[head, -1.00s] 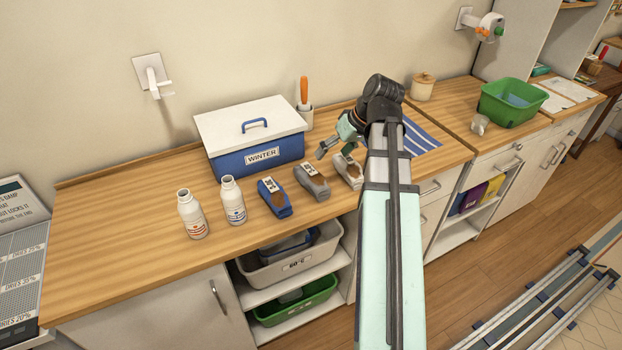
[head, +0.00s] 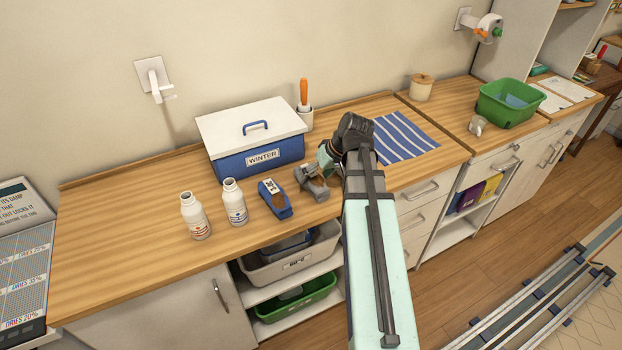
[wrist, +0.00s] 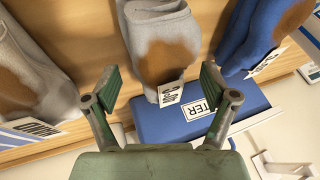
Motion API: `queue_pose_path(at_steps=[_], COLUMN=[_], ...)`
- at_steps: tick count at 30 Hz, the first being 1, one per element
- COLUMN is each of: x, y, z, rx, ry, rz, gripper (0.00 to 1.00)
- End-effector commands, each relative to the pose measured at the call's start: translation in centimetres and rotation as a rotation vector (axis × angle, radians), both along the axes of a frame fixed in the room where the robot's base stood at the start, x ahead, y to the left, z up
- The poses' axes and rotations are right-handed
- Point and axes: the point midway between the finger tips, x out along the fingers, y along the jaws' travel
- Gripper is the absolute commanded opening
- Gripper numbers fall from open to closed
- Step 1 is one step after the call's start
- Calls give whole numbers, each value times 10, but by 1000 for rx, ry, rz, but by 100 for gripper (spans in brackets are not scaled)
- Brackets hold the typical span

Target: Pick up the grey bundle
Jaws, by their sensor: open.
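The grey bundle (head: 318,193) lies on the wooden counter, to the right of the blue bundle (head: 272,203), partly covered by my gripper in the head view. In the wrist view the grey bundle (wrist: 164,50), with a brown patch and a white printed tag, is centred between the spread fingers. My gripper (wrist: 160,85) is open and empty, with one finger on each side of the bundle's tagged end. It also shows over the bundle in the head view (head: 309,178). I cannot tell whether the fingertips are down at its level.
A paler bundle (wrist: 30,75) lies on the left in the wrist view; my arm hides it in the head view. The blue bundle is close on the other side. A blue WINTER box (head: 258,162) stands behind, two white bottles (head: 234,203) to the left.

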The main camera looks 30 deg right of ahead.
Motion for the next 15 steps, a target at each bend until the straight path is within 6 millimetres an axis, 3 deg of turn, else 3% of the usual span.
queue_pose_path(at_steps=[7,15], x=[8,9], y=[8,8], z=[-20,-23], rx=[0,-1], ry=[1,0], rz=[0,0], gripper=[85,85])
